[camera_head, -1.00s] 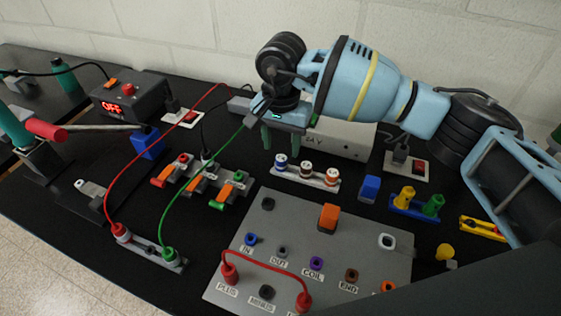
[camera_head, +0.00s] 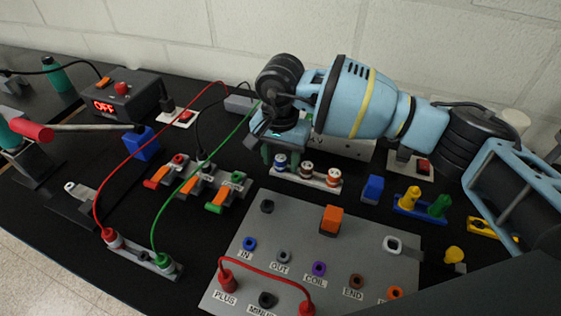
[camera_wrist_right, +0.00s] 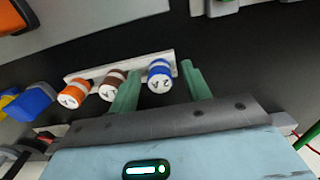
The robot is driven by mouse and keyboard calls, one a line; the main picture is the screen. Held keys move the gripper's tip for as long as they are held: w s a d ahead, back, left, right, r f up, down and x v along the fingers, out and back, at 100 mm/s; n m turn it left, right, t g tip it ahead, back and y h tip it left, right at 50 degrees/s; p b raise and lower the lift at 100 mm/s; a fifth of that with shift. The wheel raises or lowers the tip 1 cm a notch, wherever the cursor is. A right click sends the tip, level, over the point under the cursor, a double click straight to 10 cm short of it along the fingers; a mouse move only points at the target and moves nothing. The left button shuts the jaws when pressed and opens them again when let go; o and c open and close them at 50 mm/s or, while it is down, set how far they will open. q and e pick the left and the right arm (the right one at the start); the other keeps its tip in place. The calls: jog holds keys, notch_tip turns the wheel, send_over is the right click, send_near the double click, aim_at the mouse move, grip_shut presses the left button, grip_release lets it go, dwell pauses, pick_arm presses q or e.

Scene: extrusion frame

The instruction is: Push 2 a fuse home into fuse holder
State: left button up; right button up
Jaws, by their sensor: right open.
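A blue-banded fuse with a white top marked 2 A (camera_wrist_right: 159,77) stands in a pale fuse rack (camera_wrist_right: 88,76) with a brown and an orange fuse. In the head view the blue fuse (camera_head: 280,162) is at the rack's left end. My right gripper (camera_head: 280,156) is open, its green fingers low over that end of the rack. In the right wrist view the fingers (camera_wrist_right: 160,87) stand on either side of the 2 A fuse, with a gap on each side. I cannot tell which part is the fuse holder. My left gripper is out of view.
A grey panel (camera_head: 300,215) with labelled sockets, an orange block and a red cable lies in front. Lever connectors (camera_head: 197,182) and green and red cables are to the left. A blue block (camera_head: 372,188) and yellow and green pegs stand right of the rack.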

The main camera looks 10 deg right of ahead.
aim_at(281, 158)
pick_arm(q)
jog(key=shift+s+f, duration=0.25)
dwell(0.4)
pick_arm(e)
grip_shut()
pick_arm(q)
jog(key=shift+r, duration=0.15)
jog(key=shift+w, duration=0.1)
pick_arm(e)
jog(key=shift+r, duration=0.1)
jog(key=shift+r, duration=0.75)
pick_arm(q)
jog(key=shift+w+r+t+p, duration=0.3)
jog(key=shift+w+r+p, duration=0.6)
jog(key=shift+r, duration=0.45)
pick_arm(e)
jog(key=shift+r, duration=2.2)
